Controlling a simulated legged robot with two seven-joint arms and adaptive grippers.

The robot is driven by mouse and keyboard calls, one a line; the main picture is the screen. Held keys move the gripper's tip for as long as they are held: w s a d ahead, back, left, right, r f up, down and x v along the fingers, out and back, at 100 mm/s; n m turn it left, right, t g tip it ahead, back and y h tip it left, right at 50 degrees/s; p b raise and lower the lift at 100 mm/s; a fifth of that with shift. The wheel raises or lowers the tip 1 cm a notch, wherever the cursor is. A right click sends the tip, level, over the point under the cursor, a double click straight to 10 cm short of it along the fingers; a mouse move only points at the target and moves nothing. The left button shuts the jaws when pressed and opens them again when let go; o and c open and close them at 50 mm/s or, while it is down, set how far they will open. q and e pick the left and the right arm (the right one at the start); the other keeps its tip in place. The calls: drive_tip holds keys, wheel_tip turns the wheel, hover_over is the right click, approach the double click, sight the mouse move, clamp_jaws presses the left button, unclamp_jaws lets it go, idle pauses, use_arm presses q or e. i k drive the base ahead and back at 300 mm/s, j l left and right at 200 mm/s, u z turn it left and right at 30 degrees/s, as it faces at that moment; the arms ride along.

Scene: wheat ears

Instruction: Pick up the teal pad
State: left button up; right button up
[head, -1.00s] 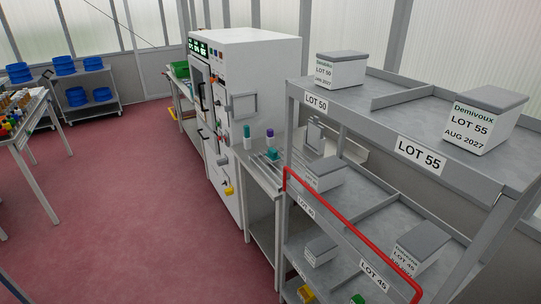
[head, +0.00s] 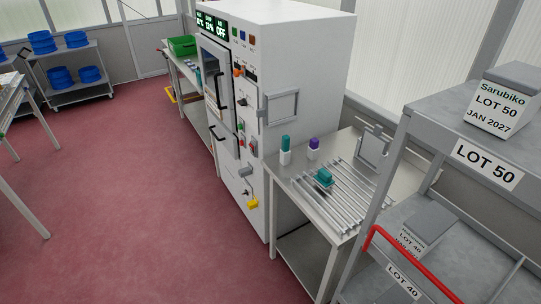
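A small teal piece, which looks like the teal pad (head: 324,177), sits on a slatted metal rack (head: 345,205) on the side table. It is small in the view, so its exact shape is hard to tell. A white bottle with a teal top (head: 286,150) and a white bottle with a purple top (head: 313,148) stand upright behind it on the table. Neither of my grippers is in view.
A tall white cabinet (head: 300,55) with a control panel stands left of the side table (head: 290,185). A grey shelf with a red rail (head: 405,262) and labelled boxes stands close on the right. The red floor (head: 130,200) is clear at the left and centre.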

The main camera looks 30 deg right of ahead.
sight(323, 178)
drive_tip(key=i+j+z, duration=0.1)
drive_tip(key=i+z, duration=0.15)
drive_tip(key=i, duration=0.25)
drive_tip(key=i+j+z, duration=0.25)
drive_tip(key=i, duration=0.2)
drive_tip(key=i+j+z, duration=0.2)
drive_tip(key=i, duration=0.3)
